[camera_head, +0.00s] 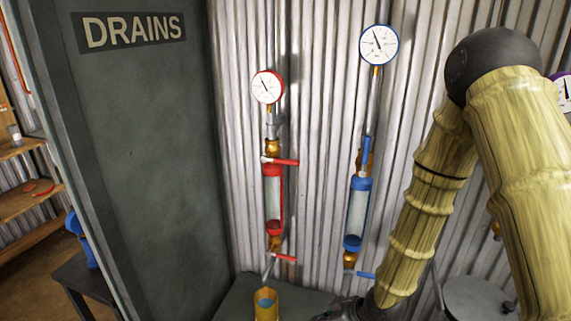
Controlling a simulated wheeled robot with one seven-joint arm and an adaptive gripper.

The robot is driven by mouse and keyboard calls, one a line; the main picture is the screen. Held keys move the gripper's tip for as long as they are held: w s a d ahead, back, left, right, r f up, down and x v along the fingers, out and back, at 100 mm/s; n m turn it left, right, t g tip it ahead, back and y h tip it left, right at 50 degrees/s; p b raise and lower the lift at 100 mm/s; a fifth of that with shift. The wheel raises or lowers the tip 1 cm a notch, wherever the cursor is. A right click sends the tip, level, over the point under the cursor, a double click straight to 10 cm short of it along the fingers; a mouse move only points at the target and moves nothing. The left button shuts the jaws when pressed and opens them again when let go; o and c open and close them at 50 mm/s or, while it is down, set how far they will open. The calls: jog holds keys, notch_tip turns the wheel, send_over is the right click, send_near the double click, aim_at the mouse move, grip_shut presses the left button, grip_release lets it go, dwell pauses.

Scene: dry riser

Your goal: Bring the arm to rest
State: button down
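My arm, with bamboo-like links and a dark elbow, fills the right of the head view and reaches down to the bottom edge. My gripper (342,313) is a dark shape at the bottom edge, mostly cut off, so its fingers cannot be made out. It is right of a yellow cup (265,310) with something blue inside. I cannot tell whether it holds anything.
A red-fitted sight tube (273,198) and a blue-fitted one (357,213), with gauges and valve handles, line the corrugated wall. A dark DRAINS panel (150,140) stands left. A round grey lid-like object (478,298) is lower right. Wooden shelves (30,195) are far left.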

jog(key=s+d+f+m+g+h, duration=0.1)
jog(key=s+d+f+m+h, duration=0.1)
jog(key=s+f, duration=0.4)
jog(key=s+d+f+m+g+h, duration=0.1)
jog(key=s+d+f+m, duration=0.3)
jog(key=s, duration=0.8)
jog(key=s+d+f+m+g+h, duration=0.2)
jog(key=s+d+f+m+h, duration=0.1)
jog(key=s+d+f, duration=0.4)
jog(key=s+f+m, duration=0.1)
jog(key=s, duration=0.2)
jog(key=shift+f, duration=0.25)
jog(key=c, duration=2.2)
grip_release()
